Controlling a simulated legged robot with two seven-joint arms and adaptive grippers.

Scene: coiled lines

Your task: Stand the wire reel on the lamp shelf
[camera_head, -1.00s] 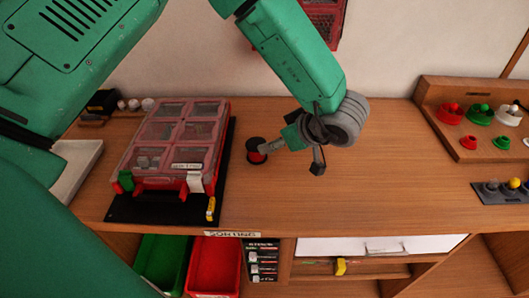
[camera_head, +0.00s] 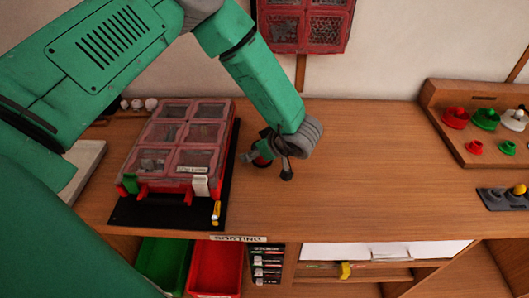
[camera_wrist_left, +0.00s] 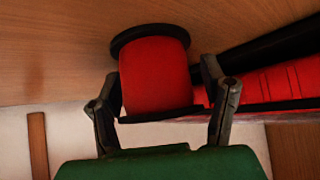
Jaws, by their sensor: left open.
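The wire reel (camera_head: 262,160), red with black rims, stands on the bench just right of the organiser case. It is partly hidden by my left gripper (camera_head: 267,165) in the head view. In the left wrist view, the reel (camera_wrist_left: 155,75) sits between the two spread fingers of my left gripper (camera_wrist_left: 160,85). The gripper is open around it, with visible gaps beside the reel. A wooden stand (camera_head: 470,140) with red, green and white lamp-like domes is at the right; it looks like the lamp shelf. My right gripper is not in view.
A red organiser case (camera_head: 180,150) with clear lids lies on a black mat (camera_head: 150,212), close left of the reel. The bench middle (camera_head: 370,160) is clear. A grey block with knobs (camera_head: 505,199) lies before the stand. Green and red bins (camera_head: 215,268) are below.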

